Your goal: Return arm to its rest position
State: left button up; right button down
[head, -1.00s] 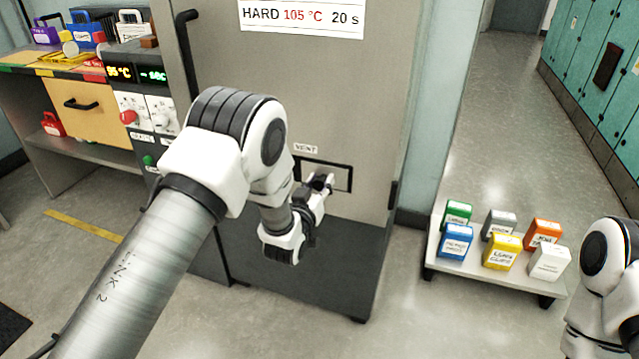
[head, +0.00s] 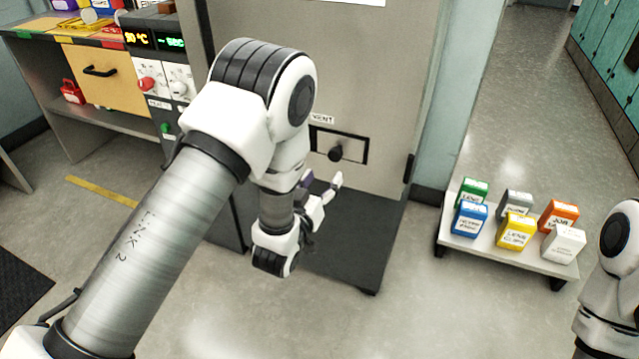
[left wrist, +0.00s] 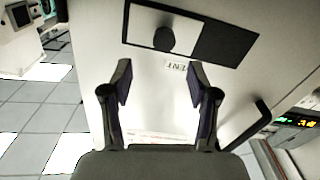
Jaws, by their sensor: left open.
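My left arm reaches in from the left in the head view. Its gripper (head: 322,188) is open and empty, in front of the lower part of the grey cabinet door (head: 375,80), just below the vent. The vent slide has a dark round knob (head: 336,154) in a framed slot under the VENT label. In the left wrist view the open fingers (left wrist: 164,100) stand wide apart with nothing between them. The vent knob (left wrist: 164,39) shows beyond them, apart from the fingertips. Part of my right arm shows at the right edge of the head view; its gripper is out of frame.
A control panel with dials and a lit display (head: 155,41) stands left of the door. A workbench with a yellow drawer (head: 105,80) is further left. A low white platform (head: 450,243) with several labelled boxes stands on the right. Floor between is clear.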

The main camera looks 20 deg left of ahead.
pick_arm(q)
jog(key=shift+s, duration=0.85)
jog(key=shift+f, duration=0.1)
